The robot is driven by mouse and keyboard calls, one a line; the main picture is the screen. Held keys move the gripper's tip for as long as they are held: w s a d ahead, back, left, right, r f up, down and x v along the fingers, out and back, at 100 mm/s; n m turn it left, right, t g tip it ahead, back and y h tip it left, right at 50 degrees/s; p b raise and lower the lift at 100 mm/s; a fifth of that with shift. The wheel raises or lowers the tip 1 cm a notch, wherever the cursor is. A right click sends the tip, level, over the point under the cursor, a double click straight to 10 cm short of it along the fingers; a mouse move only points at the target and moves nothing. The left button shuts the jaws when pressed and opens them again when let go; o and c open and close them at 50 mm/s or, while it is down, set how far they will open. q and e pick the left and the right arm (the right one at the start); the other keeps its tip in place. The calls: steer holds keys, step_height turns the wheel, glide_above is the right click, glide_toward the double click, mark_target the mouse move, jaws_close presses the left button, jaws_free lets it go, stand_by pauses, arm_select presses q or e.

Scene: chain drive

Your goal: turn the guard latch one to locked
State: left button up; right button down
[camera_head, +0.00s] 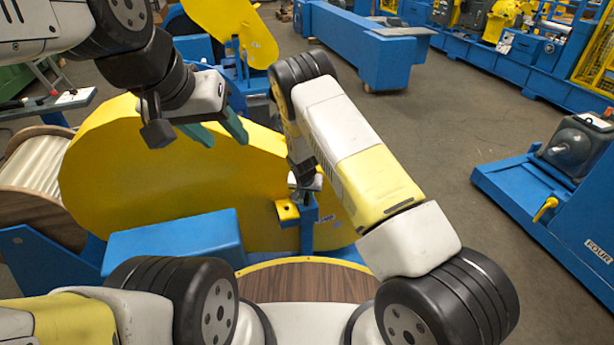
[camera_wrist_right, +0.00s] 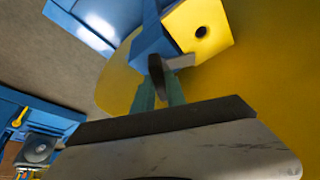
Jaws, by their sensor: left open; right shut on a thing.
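The large yellow guard (camera_head: 180,180) fills the middle of the head view. At its right side a blue post (camera_head: 307,225) stands beside a yellow plate (camera_head: 288,212) with a dark hole. The guard latch, a dark piece with a light grey tab (camera_wrist_right: 182,61), is at the blue bracket (camera_wrist_right: 150,40) in the right wrist view. My right gripper (camera_wrist_right: 160,92) is shut on the latch's dark part, with green fingers on either side. In the head view my right gripper (camera_head: 303,178) is partly hidden by my arm. My left gripper (camera_head: 197,132) is open and empty in front of the guard.
A blue box-shaped beam (camera_head: 175,240) lies in front of the guard. A cable reel (camera_head: 35,165) is at the left. A blue machine base (camera_head: 550,210) with a yellow handle (camera_head: 546,208) stands at the right. Grey floor (camera_head: 430,130) is clear between.

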steer(key=n+y, duration=0.2)
steer(key=n, duration=0.3)
steer(key=shift+d, duration=0.15)
stand_by(0.4)
steer(key=c, duration=1.4)
jaws_free()
steer(key=shift+o, duration=0.2)
steer(key=a+v, duration=0.1)
steer(key=v, duration=0.6)
steer(key=shift+d+r, duration=0.4)
steer(key=shift+d, duration=0.15)
steer(key=shift+s, duration=0.1)
